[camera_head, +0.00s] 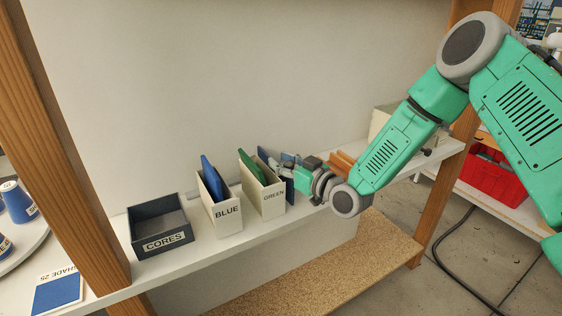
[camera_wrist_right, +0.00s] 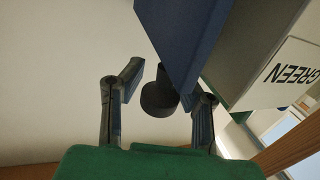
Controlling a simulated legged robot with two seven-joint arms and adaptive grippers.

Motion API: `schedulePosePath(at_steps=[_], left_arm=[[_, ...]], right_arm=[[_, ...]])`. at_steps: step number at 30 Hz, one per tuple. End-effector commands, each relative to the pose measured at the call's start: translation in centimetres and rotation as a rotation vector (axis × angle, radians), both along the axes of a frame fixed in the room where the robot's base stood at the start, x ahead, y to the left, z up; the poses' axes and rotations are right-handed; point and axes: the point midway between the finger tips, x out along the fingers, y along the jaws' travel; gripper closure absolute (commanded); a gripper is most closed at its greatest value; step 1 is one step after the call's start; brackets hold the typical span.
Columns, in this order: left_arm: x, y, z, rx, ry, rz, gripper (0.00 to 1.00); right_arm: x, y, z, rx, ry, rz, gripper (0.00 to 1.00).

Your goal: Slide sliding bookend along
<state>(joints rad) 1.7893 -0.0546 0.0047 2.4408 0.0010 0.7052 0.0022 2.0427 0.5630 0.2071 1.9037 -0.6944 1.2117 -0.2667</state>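The sliding bookend looks to be the dark blue upright plate (camera_head: 289,190) just right of the box labelled GREEN (camera_head: 262,199) on the white shelf. In the right wrist view the blue plate (camera_wrist_right: 190,38) stands close beside the GREEN box (camera_wrist_right: 262,55), and a short black knob (camera_wrist_right: 158,97) shows at the plate. My right gripper (camera_head: 284,162) reaches in from the right at the plate. In the wrist view its two fingers (camera_wrist_right: 166,88) are apart, with the knob between them and a gap visible on the left side. Contact on the right side is unclear. My left gripper is out of view.
Left along the shelf (camera_head: 190,262) stand a box labelled BLUE (camera_head: 222,213) and a dark tray labelled CORES (camera_head: 160,229). An orange-brown wooden item (camera_head: 341,160) and a pale box (camera_head: 383,119) are to the right, behind my arm. Wooden posts (camera_head: 75,150) frame the shelf.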

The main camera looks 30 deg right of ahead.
Motion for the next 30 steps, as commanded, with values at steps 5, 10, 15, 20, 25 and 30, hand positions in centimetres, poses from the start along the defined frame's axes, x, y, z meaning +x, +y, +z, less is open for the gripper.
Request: schedulePosePath(at_steps=[5, 10, 15, 20, 25, 30], left_arm=[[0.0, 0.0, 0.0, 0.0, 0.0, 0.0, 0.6], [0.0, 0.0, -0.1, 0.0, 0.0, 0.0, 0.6], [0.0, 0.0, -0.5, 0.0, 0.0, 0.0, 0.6], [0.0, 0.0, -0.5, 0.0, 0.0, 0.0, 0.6], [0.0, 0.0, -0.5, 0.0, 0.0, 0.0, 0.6], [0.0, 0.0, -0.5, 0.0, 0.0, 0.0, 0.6]], right_arm=[[0.0, -0.1, 0.0, 0.0, 0.0, -0.001, 1.0], [0.0, 0.2, -0.1, 0.001, 0.001, 0.001, 1.0], [-0.1, 2.5, -0.2, 0.0, 0.001, 0.003, 1.0], [-0.2, 3.3, -0.1, 0.0, 0.003, 0.001, 1.0], [-0.3, 3.4, -0.1, 0.0, 0.004, 0.003, 0.98], [-0.2, 3.4, -0.1, 0.0, 0.003, 0.002, 0.68]])
